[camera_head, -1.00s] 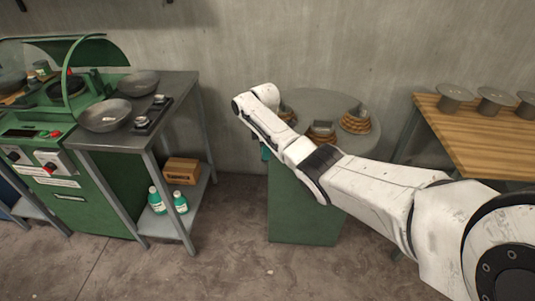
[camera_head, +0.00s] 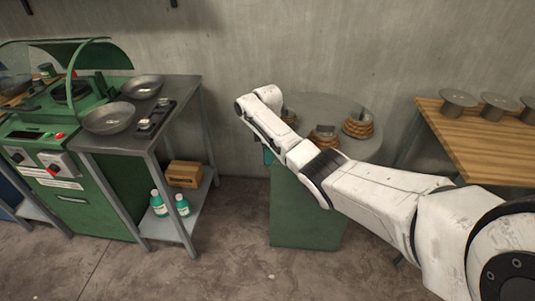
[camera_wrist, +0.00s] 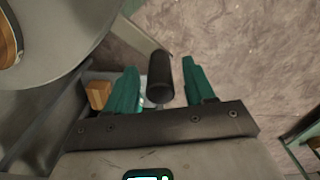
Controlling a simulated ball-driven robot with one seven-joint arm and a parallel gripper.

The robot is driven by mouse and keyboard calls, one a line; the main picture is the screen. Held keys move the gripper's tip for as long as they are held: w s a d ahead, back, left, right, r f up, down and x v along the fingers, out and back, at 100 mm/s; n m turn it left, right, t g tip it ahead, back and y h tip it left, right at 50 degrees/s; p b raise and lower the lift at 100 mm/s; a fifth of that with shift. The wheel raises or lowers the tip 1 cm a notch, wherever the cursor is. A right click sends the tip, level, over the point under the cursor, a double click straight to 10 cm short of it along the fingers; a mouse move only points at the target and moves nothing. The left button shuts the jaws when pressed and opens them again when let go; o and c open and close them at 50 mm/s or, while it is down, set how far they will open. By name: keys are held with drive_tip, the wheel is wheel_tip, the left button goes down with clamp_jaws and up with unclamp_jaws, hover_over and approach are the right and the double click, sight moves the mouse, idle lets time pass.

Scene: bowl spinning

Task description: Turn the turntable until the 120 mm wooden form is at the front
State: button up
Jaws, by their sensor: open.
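The turntable (camera_head: 338,105) is a grey round top on a green pedestal (camera_head: 305,210); its edge also fills the upper left of the wrist view (camera_wrist: 60,70). Ringed wooden forms stand on it: one at the right (camera_head: 359,128), one in the middle front (camera_head: 323,140), and one at the left (camera_head: 289,117), partly hidden by my arm. I cannot tell which is the 120 mm one. My gripper (camera_wrist: 160,82) is open in the wrist view, with teal fingers on either side of a dark cylindrical handle (camera_wrist: 160,70), with gaps visible. In the head view my wrist hides most of the gripper.
A grey bench (camera_head: 185,95) with metal bowls and a green machine (camera_head: 90,190) stand left of the turntable. Bottles and a wooden box (camera_head: 184,174) sit on its lower shelf. A wooden table (camera_head: 480,145) with grey spools stands right. Floor in front is clear.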

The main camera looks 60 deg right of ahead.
wheel_tip(320, 180, up, 10)
drive_tip(key=shift+r, duration=0.1)
idle(0.7)
drive_tip(key=s+a+f+m, duration=0.1)
drive_tip(key=a+f, duration=0.4)
drive_tip(key=a, duration=0.4)
drive_tip(key=a+f+m+t+y, duration=0.1)
drive_tip(key=a+f, duration=0.4)
drive_tip(key=a, duration=0.3)
drive_tip(key=s+a+f, duration=0.1)
drive_tip(key=a+f, duration=0.3)
drive_tip(key=a, duration=0.5)
drive_tip(key=s+a+f+m, duration=0.3)
drive_tip(key=s+a+f, duration=0.1)
drive_tip(key=s+a, duration=0.6)
drive_tip(key=s+r+m+h, duration=0.1)
drive_tip(key=s+r+m, duration=0.1)
drive_tip(key=s, duration=1.2)
drive_tip(key=shift+a+r+m, duration=0.15)
drive_tip(key=shift+r+m, duration=0.25)
drive_tip(key=shift+m, duration=0.1)
drive_tip(key=shift+c, duration=0.3)
